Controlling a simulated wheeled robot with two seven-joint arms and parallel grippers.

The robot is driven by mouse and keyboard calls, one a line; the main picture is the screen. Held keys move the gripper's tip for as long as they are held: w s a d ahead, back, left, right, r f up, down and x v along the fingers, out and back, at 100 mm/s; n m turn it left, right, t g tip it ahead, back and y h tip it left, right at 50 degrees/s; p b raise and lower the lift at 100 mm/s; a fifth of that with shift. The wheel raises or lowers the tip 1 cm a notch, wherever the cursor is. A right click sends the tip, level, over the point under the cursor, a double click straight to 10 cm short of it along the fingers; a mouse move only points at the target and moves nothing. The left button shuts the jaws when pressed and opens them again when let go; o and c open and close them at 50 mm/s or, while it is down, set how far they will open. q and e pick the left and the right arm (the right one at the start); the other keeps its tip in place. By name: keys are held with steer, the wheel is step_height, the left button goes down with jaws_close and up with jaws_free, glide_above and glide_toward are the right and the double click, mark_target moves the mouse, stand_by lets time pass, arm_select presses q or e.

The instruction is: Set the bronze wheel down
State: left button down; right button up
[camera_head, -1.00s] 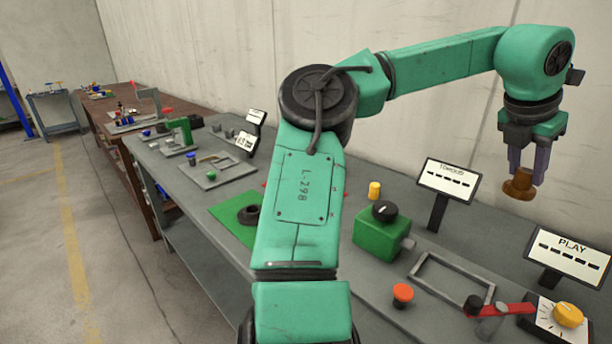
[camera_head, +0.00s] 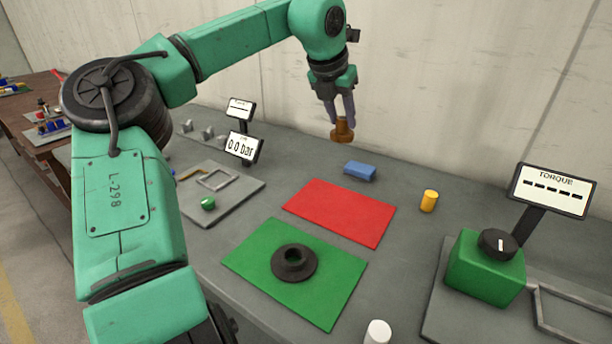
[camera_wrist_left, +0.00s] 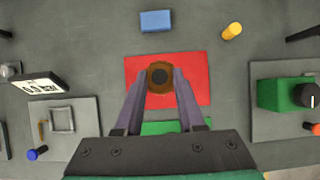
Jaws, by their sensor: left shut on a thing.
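The bronze wheel (camera_head: 342,131) is a small brown-orange flanged piece held in the air above the bench, near the wall. My left gripper (camera_head: 340,118) is shut on it and points down. In the left wrist view the bronze wheel (camera_wrist_left: 160,76) sits between the fingertips, with the red mat (camera_wrist_left: 196,66) beneath it. The red mat (camera_head: 340,211) lies bare on the bench in the head view. The green mat (camera_head: 320,305) lies in front of it and bears a dark flanged ring (camera_head: 294,263). My right gripper is not in view.
A blue block (camera_head: 360,171) and a yellow cylinder (camera_head: 429,201) stand behind the red mat. A green box with a black knob (camera_head: 485,270) and a torque display (camera_head: 551,190) stand at right. A white cylinder (camera_head: 378,332) is at the front. A pressure display (camera_head: 242,147) stands at left.

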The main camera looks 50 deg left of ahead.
arm_select(q)
steer(key=f, duration=0.6)
steer(key=d+f, duration=0.1)
steer(key=f, duration=1.2)
steer(key=shift+w+d+f, duration=0.1)
steer(key=shift+w+d, duration=0.1)
steer(key=shift+a+f, duration=0.1)
steer(key=shift+a, duration=0.05)
steer(key=shift+f, duration=0.15)
steer(key=c, duration=0.5)
jaws_free()
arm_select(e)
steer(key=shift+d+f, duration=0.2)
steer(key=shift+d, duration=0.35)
